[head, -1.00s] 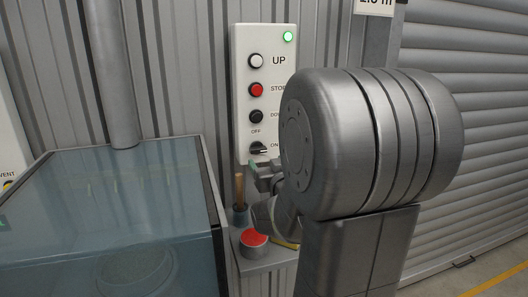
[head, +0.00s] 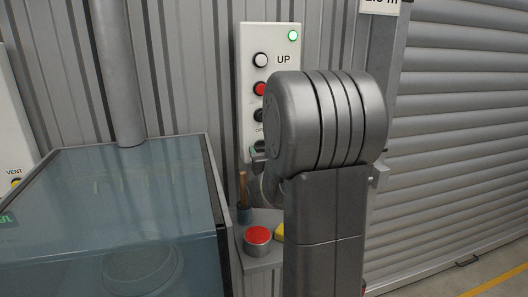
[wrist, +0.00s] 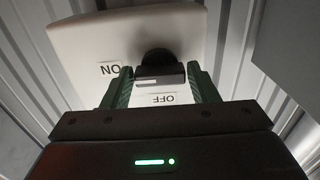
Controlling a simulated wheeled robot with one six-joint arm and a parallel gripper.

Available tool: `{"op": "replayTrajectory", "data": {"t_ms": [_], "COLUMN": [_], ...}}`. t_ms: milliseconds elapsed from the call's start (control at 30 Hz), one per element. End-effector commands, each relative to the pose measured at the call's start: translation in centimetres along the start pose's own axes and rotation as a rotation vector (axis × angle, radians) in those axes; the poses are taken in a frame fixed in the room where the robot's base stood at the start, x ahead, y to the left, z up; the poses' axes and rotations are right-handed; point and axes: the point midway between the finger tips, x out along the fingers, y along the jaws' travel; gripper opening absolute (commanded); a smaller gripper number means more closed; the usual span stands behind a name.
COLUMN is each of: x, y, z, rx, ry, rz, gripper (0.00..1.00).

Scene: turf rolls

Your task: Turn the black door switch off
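The black door switch (wrist: 158,63) is a round knob with a bar handle on a white control panel (head: 244,100). In the wrist view the panel is upside down, with ON printed left of the knob and OFF below it. The bar lies roughly level there, towards the ON side. My gripper (wrist: 160,78) is open, its two green fingers on either side of the knob. Whether they touch it is unclear. In the head view my arm hides most of the switch and the gripper.
The panel also has a white UP button (head: 260,59), a red button (head: 260,88) and a lit green lamp (head: 293,36). Below stand a red-topped tin (head: 258,236) and a wooden-handled tool (head: 243,188). A glass-topped case (head: 110,195) is left, a roller door (head: 460,130) right.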

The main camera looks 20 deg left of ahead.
Motion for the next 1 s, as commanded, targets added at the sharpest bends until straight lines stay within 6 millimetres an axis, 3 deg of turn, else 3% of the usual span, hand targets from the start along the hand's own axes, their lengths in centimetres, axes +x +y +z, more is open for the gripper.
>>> {"op": "replayTrajectory", "data": {"t_ms": [33, 133, 567, 1000], "x": [-0.01, -0.02, -0.05, -0.04], "y": [0.00, 0.00, 0.00, 0.01], "z": [-0.01, 0.00, 0.37, 0.65], "rx": [0.000, 0.000, -0.083, -0.450], "ry": [0.000, 0.000, 0.002, 0.004], "rz": [0.000, 0.000, 0.000, 0.001], "gripper": [0.44, 0.24, 0.24, 0.24]}}
